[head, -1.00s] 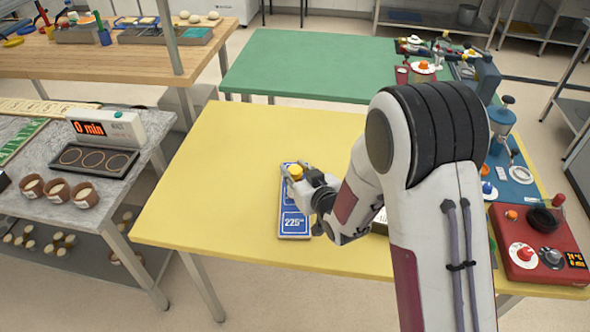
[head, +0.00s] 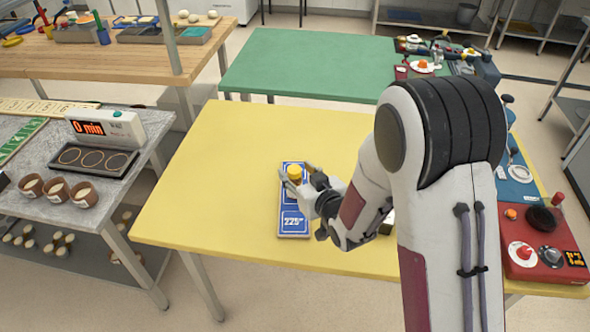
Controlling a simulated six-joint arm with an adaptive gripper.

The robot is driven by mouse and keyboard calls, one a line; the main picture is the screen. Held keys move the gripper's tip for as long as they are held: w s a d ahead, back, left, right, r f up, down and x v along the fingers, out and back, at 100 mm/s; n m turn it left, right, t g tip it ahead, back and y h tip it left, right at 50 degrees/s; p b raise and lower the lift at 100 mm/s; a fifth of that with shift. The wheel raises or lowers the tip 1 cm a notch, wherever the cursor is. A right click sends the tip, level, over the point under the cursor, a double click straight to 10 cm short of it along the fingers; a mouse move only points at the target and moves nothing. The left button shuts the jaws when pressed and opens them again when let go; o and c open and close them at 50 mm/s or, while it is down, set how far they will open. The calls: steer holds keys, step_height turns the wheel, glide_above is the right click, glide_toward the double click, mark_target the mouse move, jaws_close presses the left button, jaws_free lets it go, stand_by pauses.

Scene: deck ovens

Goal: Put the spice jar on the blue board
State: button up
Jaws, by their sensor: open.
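The blue board (head: 293,222) lies flat on the yellow table, with "225°" printed near its front end. The spice jar (head: 295,173), with a yellow lid, is at the upper part of the board and appears to stand upright on it. My gripper (head: 300,178) is open around the jar, one finger to its left and the other to its right. The lower part of the jar is partly hidden by the fingers, so I cannot tell whether they touch it.
The yellow table (head: 205,205) is clear to the left of the board. A red control box (head: 545,255) and a blue mat (head: 515,185) are at the right. A dark and white thing behind my arm is mostly hidden. A green table (head: 300,65) stands behind.

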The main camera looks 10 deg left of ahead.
steer(key=v, duration=0.9)
steer(key=shift+s+d, duration=0.15)
steer(key=shift+s, duration=0.1)
steer(key=shift+r, duration=0.1)
stand_by(0.6)
steer(key=s+d+r+m+g+h, duration=0.1)
steer(key=s+d+r+m+h, duration=0.15)
steer(key=d+r, duration=0.4)
steer(key=s+d+r+m+g+h, duration=0.1)
steer(key=s+d+r+h, duration=0.25)
steer(key=d, duration=0.55)
steer(key=s+d+r+m+g, duration=0.1)
steer(key=s+d+r+g, duration=0.1)
steer(key=s, duration=0.8)
steer(key=s+d+r+m+g+h, duration=0.1)
steer(key=s+d, duration=0.3)
steer(key=s, duration=0.6)
steer(key=shift+s+d+r+m+g+h, duration=0.2)
steer(key=shift+s+r+m+g+h, duration=0.2)
steer(key=shift+m+g, duration=0.2)
